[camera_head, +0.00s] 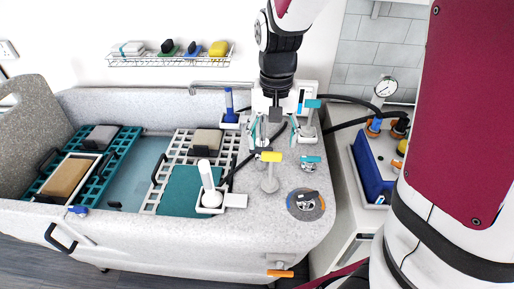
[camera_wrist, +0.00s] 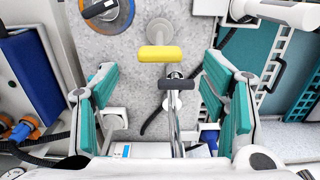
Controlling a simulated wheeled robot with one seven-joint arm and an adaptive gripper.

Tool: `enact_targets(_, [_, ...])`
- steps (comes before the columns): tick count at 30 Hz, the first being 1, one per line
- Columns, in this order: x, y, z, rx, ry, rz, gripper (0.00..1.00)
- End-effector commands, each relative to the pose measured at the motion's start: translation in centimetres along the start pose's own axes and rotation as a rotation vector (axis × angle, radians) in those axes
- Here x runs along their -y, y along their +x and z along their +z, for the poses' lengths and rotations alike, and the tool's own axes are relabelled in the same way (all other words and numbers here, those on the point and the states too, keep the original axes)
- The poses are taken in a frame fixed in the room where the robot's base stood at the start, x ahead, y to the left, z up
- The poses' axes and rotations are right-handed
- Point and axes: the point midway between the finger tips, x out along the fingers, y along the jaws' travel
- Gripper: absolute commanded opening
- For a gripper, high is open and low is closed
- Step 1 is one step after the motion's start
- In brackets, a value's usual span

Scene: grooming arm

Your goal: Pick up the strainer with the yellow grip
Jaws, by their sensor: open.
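The yellow grip (camera_head: 271,157) is a short crossbar above the grey wash deck, near a round grey disc (camera_head: 269,184). In the wrist view the yellow grip (camera_wrist: 160,53) lies across the top of a thin metal shaft, just past my fingertips and roughly centred between them. The disc (camera_wrist: 160,30) shows beyond it. Whether the disc belongs to the strainer I cannot tell, and I cannot make out the strainer's basket. My gripper (camera_head: 274,131) points down over the deck with its teal-padded fingers apart. In the wrist view my gripper (camera_wrist: 160,76) is open and empty.
A dark grip (camera_wrist: 176,83) stands between my fingers in the wrist view. A teal-topped fitting (camera_head: 310,159) and a round dial plate (camera_head: 305,204) are to the right. A white-handled brush (camera_head: 208,178) stands to the left. A black hose runs close by.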

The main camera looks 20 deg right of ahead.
Motion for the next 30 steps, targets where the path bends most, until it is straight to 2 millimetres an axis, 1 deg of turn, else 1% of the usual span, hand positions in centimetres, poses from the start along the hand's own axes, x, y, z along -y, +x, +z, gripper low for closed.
enact_targets(4, [-0.1, 1.2, 0.2, 0.004, 0.0, 0.002, 0.67])
enact_targets(9, [-0.1, 3.7, 0.3, 0.004, 0.0, 0.003, 0.67])
enact_targets(12, [0.0, 4.8, 0.2, 0.003, 0.002, 0.002, 0.67])
enact_targets(15, [0.0, 5.3, 0.2, 0.0, 0.001, 0.001, 0.67])
enact_targets(21, [0.0, 5.3, 0.2, 0.0, 0.001, 0.0, 0.67])
enact_targets(22, [0.0, 5.3, 0.2, 0.0, 0.001, 0.0, 0.64])
enact_targets(23, [0.0, 5.3, 0.2, 0.0, 0.001, 0.0, 0.58])
enact_targets(24, [0.0, 5.3, 0.2, 0.0, 0.001, 0.0, 0.49])
enact_targets(26, [0.0, 5.3, 0.2, 0.0, 0.001, 0.0, 0.35])
enact_targets(27, [0.0, 5.3, 0.2, 0.0, 0.001, 0.0, 0.26])
enact_targets(29, [0.0, 5.3, 0.2, 0.0, 0.001, 0.0, 0.12])
enact_targets(30, [0.0, 5.3, 0.2, 0.0, 0.001, 0.0, 0.03])
